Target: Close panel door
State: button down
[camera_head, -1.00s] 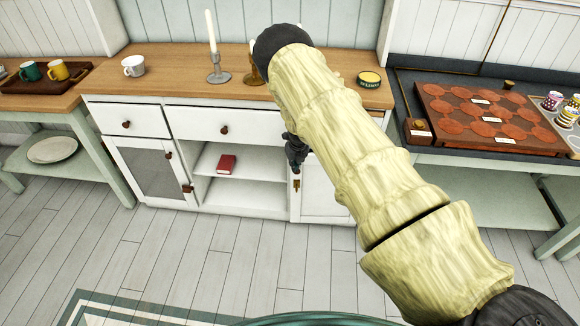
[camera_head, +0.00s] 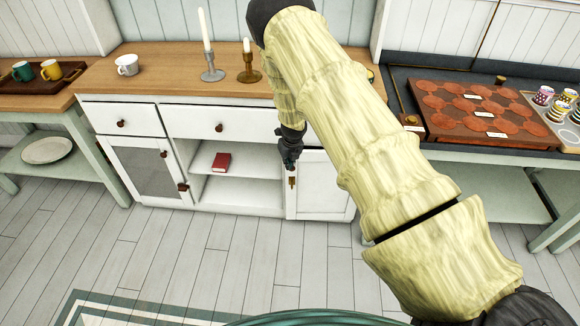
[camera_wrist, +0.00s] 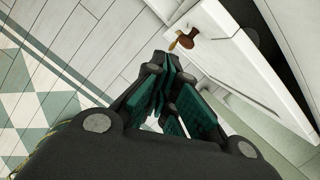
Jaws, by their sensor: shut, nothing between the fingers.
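The white panel door (camera_head: 324,190) is at the lower right of the white cabinet, partly hidden behind my arm. Its knob with a brass key plate (camera_head: 292,181) is near the left edge. My gripper (camera_head: 290,166) is shut and empty, pointing down just above that knob. In the wrist view the door (camera_wrist: 235,55) crosses the upper right with its brown knob (camera_wrist: 186,39), and a dark gap shows beyond its edge. The gripper's fingers (camera_wrist: 163,85) are close to the door face; whether they touch it I cannot tell.
Open shelves with a red book (camera_head: 221,163) lie left of the door. A mesh-panelled door (camera_head: 145,170) is further left. The plank floor (camera_head: 200,250) in front is clear.

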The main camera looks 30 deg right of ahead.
aim_at(297, 161)
jog(key=v, duration=0.4)
jog(key=s+d+f+m+t+y+b, duration=0.1)
jog(key=s+f+m+t+y+b, duration=0.85)
jog(key=b, duration=1.25)
jog(key=d+m+t+h+b, duration=0.4)
jog(key=d+t+b, duration=0.15)
jog(key=b, duration=0.45)
jog(key=shift+g+y, duration=0.25)
jog(key=shift+g, duration=0.15)
jog(key=shift+w+a+r+b, duration=0.15)
jog(key=shift+w+b, duration=0.8)
jog(key=shift+w, duration=1.3)
jog(key=shift+w+a+r+b, duration=0.15)
jog(key=shift+w+b, duration=0.75)
jog(key=shift+w, duration=1.35)
jog(key=shift+w+a+r+b, duration=0.1)
jog(key=shift+w+b, duration=0.85)
jog(key=shift+w, duration=1.35)
